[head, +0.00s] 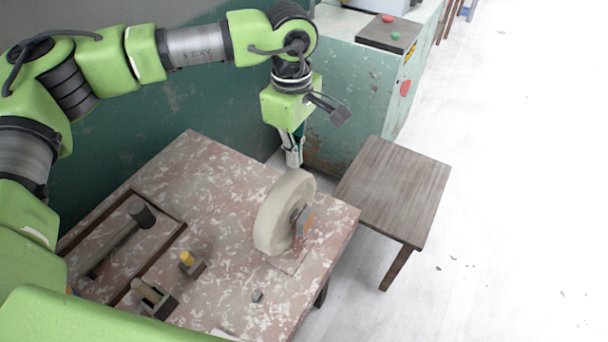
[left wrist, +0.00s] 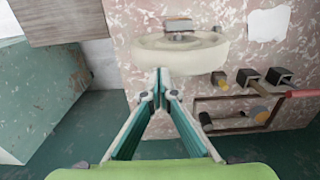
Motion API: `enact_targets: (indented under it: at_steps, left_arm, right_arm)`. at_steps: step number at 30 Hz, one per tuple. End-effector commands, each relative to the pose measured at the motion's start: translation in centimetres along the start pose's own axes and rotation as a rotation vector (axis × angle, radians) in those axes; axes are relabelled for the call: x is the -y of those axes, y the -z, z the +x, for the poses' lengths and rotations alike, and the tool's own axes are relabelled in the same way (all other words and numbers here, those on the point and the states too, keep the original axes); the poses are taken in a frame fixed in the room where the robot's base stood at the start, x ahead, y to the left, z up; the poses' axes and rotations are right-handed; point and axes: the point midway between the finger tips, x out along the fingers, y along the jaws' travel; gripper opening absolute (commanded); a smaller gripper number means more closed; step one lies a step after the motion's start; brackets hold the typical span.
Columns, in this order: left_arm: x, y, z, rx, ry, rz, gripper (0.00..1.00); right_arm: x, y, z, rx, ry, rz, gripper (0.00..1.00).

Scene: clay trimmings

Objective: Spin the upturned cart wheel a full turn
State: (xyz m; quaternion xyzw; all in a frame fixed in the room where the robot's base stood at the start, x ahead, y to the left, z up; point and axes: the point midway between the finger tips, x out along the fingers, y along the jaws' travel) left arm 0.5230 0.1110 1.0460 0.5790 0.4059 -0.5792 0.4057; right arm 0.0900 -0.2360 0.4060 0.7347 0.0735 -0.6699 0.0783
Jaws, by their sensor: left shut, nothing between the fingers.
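The cart wheel (head: 274,213) is a thick cream disc standing on edge near the right end of a mottled red-brown table. A bracket (head: 303,222) shows at its hub on the right side. My left gripper (head: 293,163) points down just above and behind the top of the wheel, shut and empty. In the left wrist view the closed fingertips (left wrist: 160,72) are close to the wheel's rim (left wrist: 190,55). I cannot tell whether they touch it. My right gripper is not in view.
The table (head: 205,165) holds a mallet (head: 120,238) in a wooden frame, a yellow-topped block (head: 188,260), and a small grey piece (head: 257,296). A wooden stool (head: 395,185) stands to the right. A worn green machine (head: 350,85) stands behind. The floor at right is open.

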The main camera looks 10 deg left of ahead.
Motion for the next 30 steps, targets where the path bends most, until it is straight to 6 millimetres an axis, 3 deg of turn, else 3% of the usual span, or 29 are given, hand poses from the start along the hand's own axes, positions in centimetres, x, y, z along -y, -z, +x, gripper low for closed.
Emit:
enact_targets:
  at_steps: [17, 30]
  left_arm:
    - [0.1, 0.0, 0.0, 0.000, 0.000, 0.000, 0.00]
    - [5.8, 0.0, 0.2, 0.001, 0.000, 0.000, 0.00]
  right_arm:
    - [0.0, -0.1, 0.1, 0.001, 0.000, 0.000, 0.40]
    - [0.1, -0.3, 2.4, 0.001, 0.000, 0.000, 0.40]
